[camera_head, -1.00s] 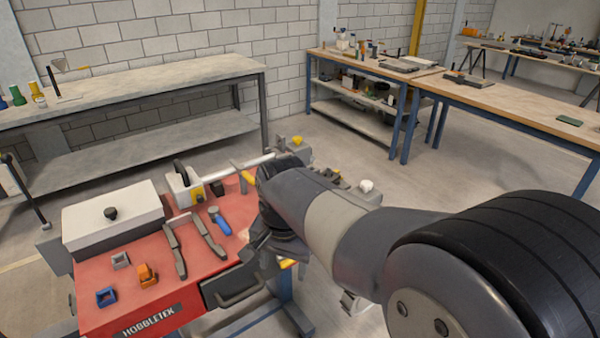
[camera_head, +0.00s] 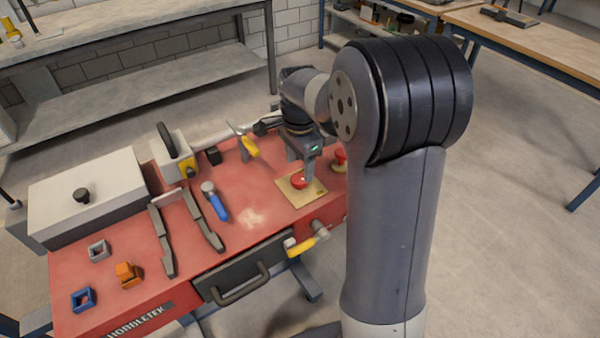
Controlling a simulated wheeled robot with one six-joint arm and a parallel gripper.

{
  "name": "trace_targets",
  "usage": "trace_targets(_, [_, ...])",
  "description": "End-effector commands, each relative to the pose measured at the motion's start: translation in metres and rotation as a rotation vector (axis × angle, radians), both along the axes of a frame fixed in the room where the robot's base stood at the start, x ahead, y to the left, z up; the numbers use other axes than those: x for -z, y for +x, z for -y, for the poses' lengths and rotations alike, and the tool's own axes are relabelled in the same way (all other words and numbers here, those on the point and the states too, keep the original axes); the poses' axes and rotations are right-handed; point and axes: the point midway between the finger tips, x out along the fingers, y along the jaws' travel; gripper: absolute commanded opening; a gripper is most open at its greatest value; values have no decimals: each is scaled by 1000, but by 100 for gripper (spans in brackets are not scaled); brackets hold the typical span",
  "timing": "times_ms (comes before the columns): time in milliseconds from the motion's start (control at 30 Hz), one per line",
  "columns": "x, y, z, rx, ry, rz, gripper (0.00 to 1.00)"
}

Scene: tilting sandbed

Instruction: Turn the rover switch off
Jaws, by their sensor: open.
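A red round knob (camera_head: 299,181) sits on a square tan plate (camera_head: 290,194) on the right part of the red bench top. It may be the rover switch, but I can read no label on it. My gripper (camera_head: 301,170) points down over the plate from behind, open, with its fingers at or just above the knob. I cannot tell whether they touch it. A second red knob (camera_head: 340,156) on a yellowish base stands just right of my gripper.
The red bench (camera_head: 110,260) also holds a white lidded box (camera_head: 90,190), a blue-handled tool (camera_head: 215,203), two dark bars (camera_head: 160,240) and small orange and blue blocks. A yellow-handled valve (camera_head: 300,246) sticks out at the front edge. A drawer handle (camera_head: 240,287) protrudes below.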

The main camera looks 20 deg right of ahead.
Motion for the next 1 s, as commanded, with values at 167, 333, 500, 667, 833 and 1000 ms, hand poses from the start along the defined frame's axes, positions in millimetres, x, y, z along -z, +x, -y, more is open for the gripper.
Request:
trace_targets(167, [28, -1, 0, -1, 0, -4, 61])
trace_targets(333, [40, 0, 0, -1, 0, 0, 61])
trace_targets(500, [42, 0, 0, -1, 0, 1, 61])
trace_targets(667, [42, 0, 0, -1, 0, 0, 58])
trace_targets(833, [42, 0, 0, -1, 0, 1, 44])
trace_targets(1000, [42, 0, 0, -1, 0, 1, 31])
